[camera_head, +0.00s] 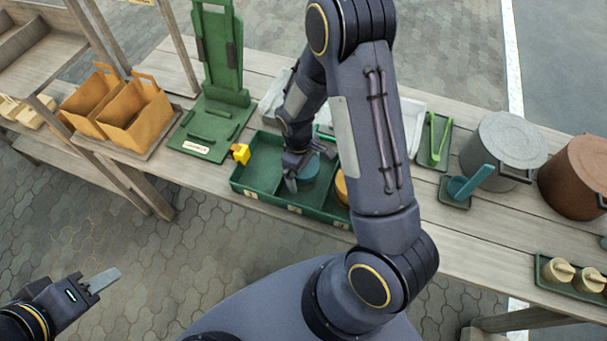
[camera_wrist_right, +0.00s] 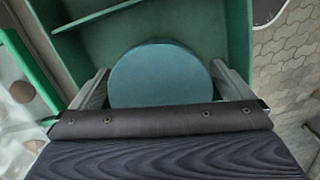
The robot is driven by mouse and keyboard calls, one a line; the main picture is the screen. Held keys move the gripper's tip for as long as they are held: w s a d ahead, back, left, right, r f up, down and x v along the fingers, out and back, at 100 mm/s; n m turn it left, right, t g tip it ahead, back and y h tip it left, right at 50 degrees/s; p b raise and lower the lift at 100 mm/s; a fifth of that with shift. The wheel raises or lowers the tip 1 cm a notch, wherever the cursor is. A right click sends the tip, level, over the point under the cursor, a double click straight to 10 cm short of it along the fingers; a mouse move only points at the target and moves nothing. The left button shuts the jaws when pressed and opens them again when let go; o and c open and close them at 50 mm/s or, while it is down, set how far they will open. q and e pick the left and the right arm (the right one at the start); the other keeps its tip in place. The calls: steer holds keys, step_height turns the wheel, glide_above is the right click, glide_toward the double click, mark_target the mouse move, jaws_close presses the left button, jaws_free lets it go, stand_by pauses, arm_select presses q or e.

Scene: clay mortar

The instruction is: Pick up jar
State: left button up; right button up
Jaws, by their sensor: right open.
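A teal, round-topped jar (camera_head: 310,168) stands in a compartment of the green divided tray (camera_head: 246,190) on the table. In the right wrist view the round teal top of the jar (camera_wrist_right: 160,75) sits between the two grey fingers. My right gripper (camera_head: 300,172) is open, reaching down into the tray with a finger on each side of the jar; whether the fingers touch it I cannot tell. The wrist hides part of the jar. My left gripper (camera_head: 101,281) is low at the left, away from the table, and its finger opening cannot be made out.
A yellow block (camera_head: 240,153) sits at the tray's left edge. An orange round thing (camera_head: 341,187) is in the tray, partly behind my arm. A green stand (camera_head: 217,90) and paper bags (camera_head: 135,108) are left. A grey pot (camera_head: 503,150) and brown pot (camera_head: 578,178) stand right.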

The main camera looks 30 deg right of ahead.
steer(key=c, duration=1)
steer(key=shift+o, duration=0.2)
steer(key=shift+r, duration=0.15)
